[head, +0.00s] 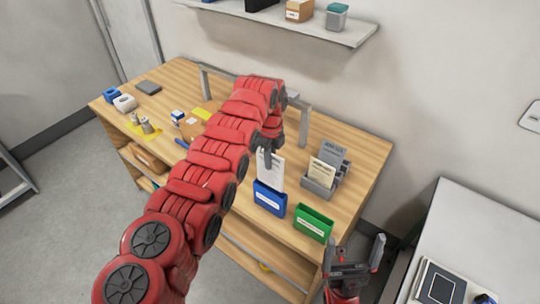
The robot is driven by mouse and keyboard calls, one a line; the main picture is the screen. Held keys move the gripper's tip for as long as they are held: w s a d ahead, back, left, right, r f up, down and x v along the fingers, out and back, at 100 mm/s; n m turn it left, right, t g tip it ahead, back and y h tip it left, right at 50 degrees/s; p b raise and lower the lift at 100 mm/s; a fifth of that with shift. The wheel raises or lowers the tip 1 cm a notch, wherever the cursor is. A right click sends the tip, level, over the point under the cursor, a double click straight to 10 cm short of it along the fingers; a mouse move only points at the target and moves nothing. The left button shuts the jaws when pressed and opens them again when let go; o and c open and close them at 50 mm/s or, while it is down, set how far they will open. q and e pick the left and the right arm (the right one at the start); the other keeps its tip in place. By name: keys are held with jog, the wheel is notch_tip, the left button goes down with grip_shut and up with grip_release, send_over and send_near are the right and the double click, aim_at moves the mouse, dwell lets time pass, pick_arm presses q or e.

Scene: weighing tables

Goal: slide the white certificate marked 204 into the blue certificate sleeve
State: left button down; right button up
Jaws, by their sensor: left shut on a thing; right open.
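The white certificate (271,171) stands upright above the blue certificate sleeve (270,199). Its lower end meets the sleeve's top opening; I cannot tell how far inside it is. The number on it is too small to read. My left gripper (268,155) is shut on the certificate's upper part, and my red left arm hides part of the table behind it. The blue sleeve stands near the table's front edge with a white label on its front. My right gripper (355,256) is open and empty, low at the right, off the table's front corner.
A green sleeve (313,223) stands just right of the blue one. A grey rack (318,186) with cream and grey cards is behind it. A metal frame (305,125) rises at the back. Small boxes and weights (146,125) lie on the left. Another table (480,235) stands at right.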

aim_at(270, 182)
pick_arm(q)
jog(key=shift+f+b, duration=0.15)
jog(key=shift+b, duration=1.05)
dwell(1.1)
jog(key=shift+f, duration=0.15)
dwell(0.3)
jog(key=shift+f+b, duration=1.85)
jog(key=shift+f, duration=0.55)
jog(key=shift+f+b, duration=2.2)
jog(key=shift+f, duration=0.55)
jog(key=c, duration=0.9)
grip_release()
